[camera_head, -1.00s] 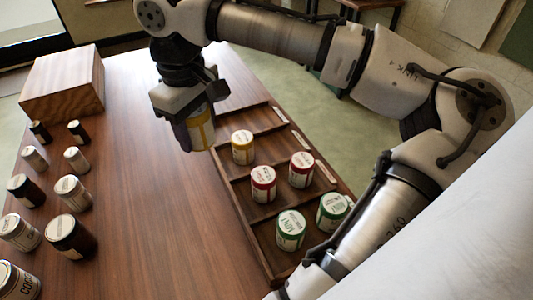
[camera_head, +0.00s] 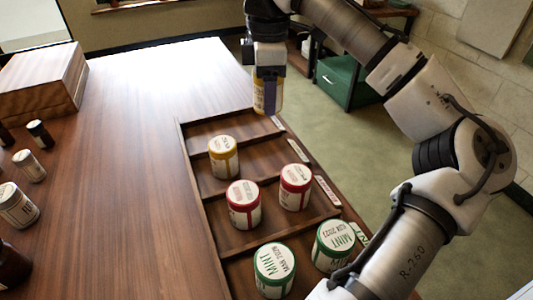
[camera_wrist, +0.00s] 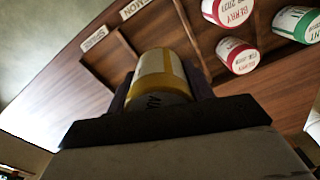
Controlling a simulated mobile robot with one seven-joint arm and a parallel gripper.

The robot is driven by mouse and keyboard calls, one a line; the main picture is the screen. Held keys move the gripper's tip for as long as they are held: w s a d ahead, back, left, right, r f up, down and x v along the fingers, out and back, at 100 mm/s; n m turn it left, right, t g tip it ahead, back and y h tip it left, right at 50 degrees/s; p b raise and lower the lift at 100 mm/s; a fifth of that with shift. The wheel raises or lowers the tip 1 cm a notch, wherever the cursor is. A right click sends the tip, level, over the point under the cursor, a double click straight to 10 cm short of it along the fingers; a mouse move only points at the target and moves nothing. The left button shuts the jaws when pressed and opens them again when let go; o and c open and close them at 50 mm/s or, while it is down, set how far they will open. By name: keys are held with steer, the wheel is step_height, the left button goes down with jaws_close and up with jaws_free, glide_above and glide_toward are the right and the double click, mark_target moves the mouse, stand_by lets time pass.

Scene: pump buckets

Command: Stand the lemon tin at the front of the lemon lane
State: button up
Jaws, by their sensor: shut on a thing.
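My gripper (camera_head: 268,96) is shut on a tin with yellow bands, the lemon tin (camera_wrist: 160,66). It holds the tin upright in the air by the far right corner of the wooden lane tray (camera_head: 188,150). Another yellow-banded tin (camera_head: 223,157) stands toward the left end of the lemon lane. The LEMON label (camera_wrist: 131,8) and the SPARE label (camera_wrist: 94,38) show on the tray edge in the wrist view. The right part of the lemon lane, by its label, is empty. My fingers partly cover the held tin.
Two red berry tins (camera_head: 244,204) (camera_head: 295,187) stand in the lane nearer me. Two green mint tins (camera_head: 274,270) (camera_head: 333,245) stand in the nearest lane. The far lane is empty.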

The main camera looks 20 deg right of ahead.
mark_target(268, 159)
step_height(268, 159, down, 14)
steer(key=shift+r+b, duration=0.15)
steer(key=shift+b, duration=0.55)
steer(key=o, duration=1)
step_height(268, 159, up, 12)
steer(key=shift+p, duration=0.75)
